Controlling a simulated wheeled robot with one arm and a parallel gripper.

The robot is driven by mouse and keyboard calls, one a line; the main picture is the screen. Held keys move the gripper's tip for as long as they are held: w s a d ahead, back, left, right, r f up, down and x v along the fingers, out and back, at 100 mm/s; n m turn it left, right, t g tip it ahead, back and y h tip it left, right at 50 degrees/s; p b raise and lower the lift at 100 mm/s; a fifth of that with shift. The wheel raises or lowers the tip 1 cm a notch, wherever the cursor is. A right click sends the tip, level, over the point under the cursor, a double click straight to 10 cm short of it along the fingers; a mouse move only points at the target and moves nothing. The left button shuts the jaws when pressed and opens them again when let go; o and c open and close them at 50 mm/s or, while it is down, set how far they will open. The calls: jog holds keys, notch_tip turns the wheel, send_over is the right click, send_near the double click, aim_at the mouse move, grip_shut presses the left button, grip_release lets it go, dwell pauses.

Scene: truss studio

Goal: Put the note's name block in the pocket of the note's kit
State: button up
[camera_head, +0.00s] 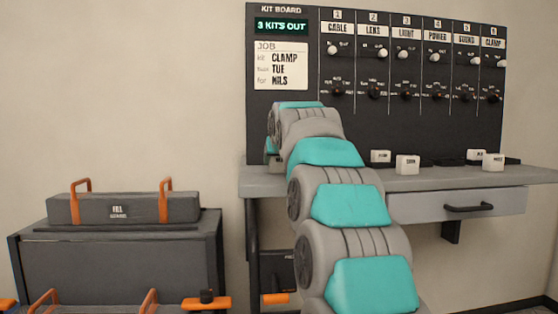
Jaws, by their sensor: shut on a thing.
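The note (281,66) on the kit board (285,125) reads JOB, CLAMP, TUE, NILS. The CLAMP column (492,43) is number 6, at the board's far right, with a white knob above a dark dial. White name blocks lie on the grey bench: one left (380,156), one nearer (407,165), two at the right (477,155) (493,162). Their small lettering is hard to read; none clearly reads NILS. I cannot make out the kit's pocket. My arm reaches up to the board's lower left; its own links hide my gripper and anything in it.
A grey bench (450,178) with a drawer (455,206) runs below the board. A dark case (115,265) with a grey bag (125,209) with orange handles stands at the left. More orange handles show at the bottom left. The wall between is bare.

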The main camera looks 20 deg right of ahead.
jog(key=o, duration=1.4)
jog(key=shift+f, duration=0.1)
jog(key=shift+c, duration=0.2)
